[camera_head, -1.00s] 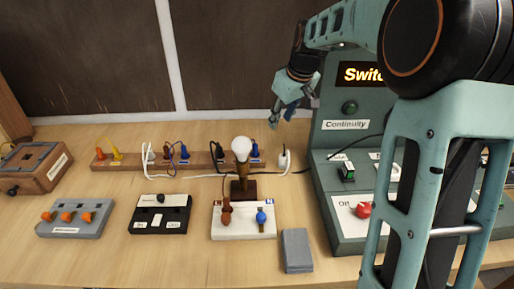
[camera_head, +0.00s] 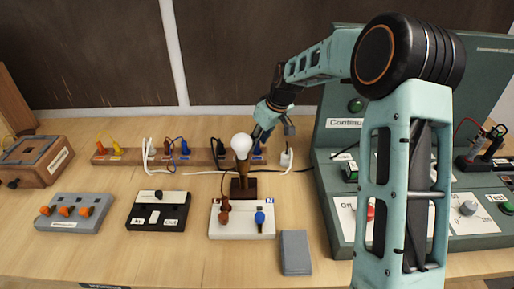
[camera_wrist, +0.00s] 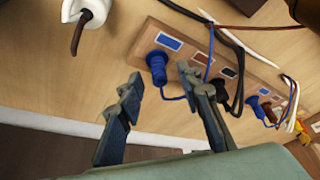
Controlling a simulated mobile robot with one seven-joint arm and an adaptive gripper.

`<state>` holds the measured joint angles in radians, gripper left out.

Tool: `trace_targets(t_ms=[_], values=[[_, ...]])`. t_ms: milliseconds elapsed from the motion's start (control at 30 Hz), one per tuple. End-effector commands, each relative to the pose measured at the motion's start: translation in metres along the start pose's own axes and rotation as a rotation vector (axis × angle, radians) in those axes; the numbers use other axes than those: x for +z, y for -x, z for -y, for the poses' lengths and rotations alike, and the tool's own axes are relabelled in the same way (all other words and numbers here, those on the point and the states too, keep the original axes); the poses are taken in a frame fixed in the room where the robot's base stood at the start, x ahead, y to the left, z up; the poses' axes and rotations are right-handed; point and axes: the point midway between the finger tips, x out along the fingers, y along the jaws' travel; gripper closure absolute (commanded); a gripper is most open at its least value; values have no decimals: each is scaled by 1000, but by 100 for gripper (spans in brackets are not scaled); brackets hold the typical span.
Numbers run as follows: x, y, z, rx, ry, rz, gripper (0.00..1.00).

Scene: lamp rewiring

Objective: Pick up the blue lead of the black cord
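The blue lead of the black cord appears to be the blue plug (camera_wrist: 157,65) seated at one end of the wooden socket rail (camera_wrist: 182,50); it shows at the rail's right end in the head view (camera_head: 256,151). A thin blue wire runs from it to the black cord (camera_wrist: 232,50). My gripper (camera_wrist: 163,80) is open and empty, its two fingers on either side of the line to the blue plug and apart from it. In the head view my gripper (camera_head: 263,134) is just above and behind the bulb, partly hidden.
A white plug (camera_head: 286,157) stands right of the rail. The bulb (camera_head: 242,146) on its brown stand is close in front of my gripper. Other coloured leads fill the rail to the left. The green test console (camera_head: 335,205) stands to the right.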

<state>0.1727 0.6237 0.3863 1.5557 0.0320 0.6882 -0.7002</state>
Motion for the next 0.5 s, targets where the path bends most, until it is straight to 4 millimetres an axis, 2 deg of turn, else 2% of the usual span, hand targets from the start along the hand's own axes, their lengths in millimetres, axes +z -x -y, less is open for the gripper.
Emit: trace_targets(t_ms=[133,400,500], values=[[-1,-17,0,0,-1,-1,67],[-1,-20,0,1,-1,-2,67],[-1,-20,0,1,-1,-1,77]])
